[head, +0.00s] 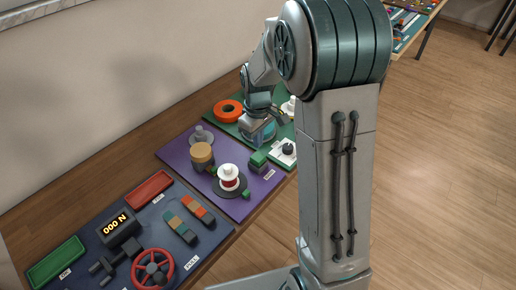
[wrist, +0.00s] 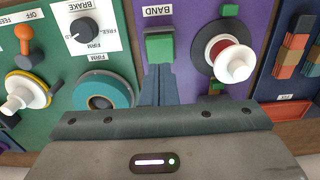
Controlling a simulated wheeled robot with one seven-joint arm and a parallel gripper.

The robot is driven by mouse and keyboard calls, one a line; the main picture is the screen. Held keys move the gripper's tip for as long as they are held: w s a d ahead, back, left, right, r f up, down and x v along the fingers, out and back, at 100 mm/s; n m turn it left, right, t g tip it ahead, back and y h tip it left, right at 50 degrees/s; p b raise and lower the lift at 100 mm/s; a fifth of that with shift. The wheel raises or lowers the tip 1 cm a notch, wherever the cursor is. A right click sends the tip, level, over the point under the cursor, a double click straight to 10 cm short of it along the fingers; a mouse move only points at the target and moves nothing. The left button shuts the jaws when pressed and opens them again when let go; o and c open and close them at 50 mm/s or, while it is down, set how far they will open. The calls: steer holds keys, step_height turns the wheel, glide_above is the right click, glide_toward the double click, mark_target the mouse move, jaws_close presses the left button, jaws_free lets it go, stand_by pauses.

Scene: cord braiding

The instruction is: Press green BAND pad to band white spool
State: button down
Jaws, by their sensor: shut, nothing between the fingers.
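The green BAND pad (wrist: 160,47) is a square block on the purple board, beside its BAND label; it also shows in the head view (head: 258,159). My gripper (wrist: 159,70) has its narrow fingers together and empty, with the tips at the pad's near edge in the wrist view. I cannot tell whether they touch it. The white spool (wrist: 235,59) stands right of the pad on a dark round base, with red around its middle; it also shows in the head view (head: 229,172). In the head view my arm partly hides the green board behind it.
A BRAKE knob (wrist: 84,31) and a teal disc (wrist: 120,90) lie left of my fingers on the green board. A tan cylinder (head: 202,152) stands on the purple board. The dark blue board (head: 185,258) holds a red wheel (head: 153,267) and a 000 N display (head: 115,224).

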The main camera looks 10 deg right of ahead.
mark_target(258, 157)
steer(key=shift+f, duration=2.35)
steer(key=shift+f+b, duration=0.75)
steer(key=shift+f, duration=0.3)
steer(key=shift+s, duration=0.1)
step_height(258, 157, up, 14)
steer(key=p, duration=0.2)
steer(key=shift+r, duration=0.2)
steer(key=s+r+m+t, duration=0.3)
steer(key=s+m, duration=0.4)
steer(key=s, duration=1.4)
steer(key=shift+d+r, duration=0.25)
steer(key=shift+r, duration=0.3)
